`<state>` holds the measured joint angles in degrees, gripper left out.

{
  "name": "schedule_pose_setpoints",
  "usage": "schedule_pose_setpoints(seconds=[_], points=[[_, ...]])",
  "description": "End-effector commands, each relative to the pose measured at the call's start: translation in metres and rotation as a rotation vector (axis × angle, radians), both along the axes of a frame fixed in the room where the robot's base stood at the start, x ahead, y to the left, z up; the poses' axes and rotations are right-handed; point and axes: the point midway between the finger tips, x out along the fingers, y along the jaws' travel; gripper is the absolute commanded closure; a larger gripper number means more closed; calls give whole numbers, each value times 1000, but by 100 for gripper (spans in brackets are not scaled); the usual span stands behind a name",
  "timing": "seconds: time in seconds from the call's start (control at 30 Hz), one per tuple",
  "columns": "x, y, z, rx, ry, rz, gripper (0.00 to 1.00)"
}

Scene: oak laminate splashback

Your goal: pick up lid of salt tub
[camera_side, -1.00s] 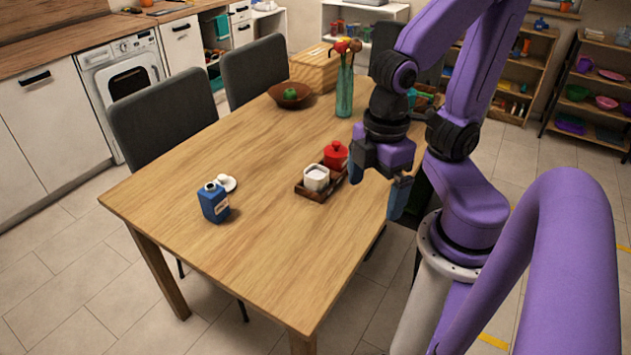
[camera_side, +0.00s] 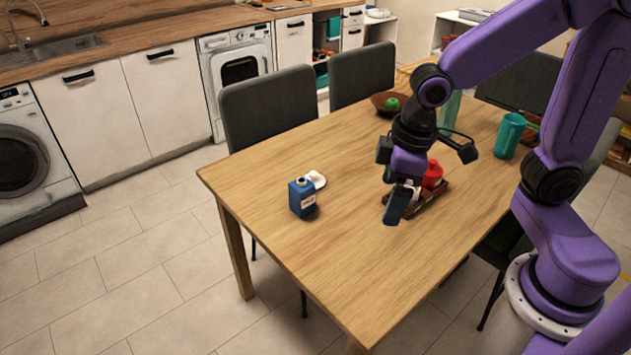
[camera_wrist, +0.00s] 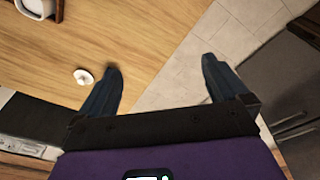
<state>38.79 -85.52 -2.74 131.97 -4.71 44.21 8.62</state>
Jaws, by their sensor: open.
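A small white lid with a knob (camera_side: 316,180) lies on the table beside a blue bottle (camera_side: 302,198). It also shows in the wrist view (camera_wrist: 84,76), left of my fingers. A white open pot (camera_wrist: 38,6), which looks like the salt tub, stands in a dark tray (camera_side: 430,204). In the side view my gripper mostly covers this pot. A red lidded pot (camera_side: 432,176) stands beside it. My gripper (camera_wrist: 163,80) is open and empty, pointing down above the table at the tray's near side, apart from the lid.
The wooden table (camera_side: 330,262) is bare in front of the bottle. A brown bowl with a green fruit (camera_side: 388,103) and a teal pitcher (camera_side: 509,136) stand farther back. Dark chairs (camera_side: 268,107) line the far side. The blue bottle is close to the lid.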

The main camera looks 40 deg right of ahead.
Motion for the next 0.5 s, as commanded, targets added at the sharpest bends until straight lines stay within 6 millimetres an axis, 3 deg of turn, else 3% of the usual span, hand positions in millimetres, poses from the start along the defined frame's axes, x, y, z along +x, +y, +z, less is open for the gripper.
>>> schedule_pose_setpoints(seconds=[0.03, 0.27, 0.5], points=[[19, 3, -3, 2, -9, -52, 0], [99, 5, -16, 25, -64, -267, 0], [178, -12, -35, 47, -122, -486, 0]])
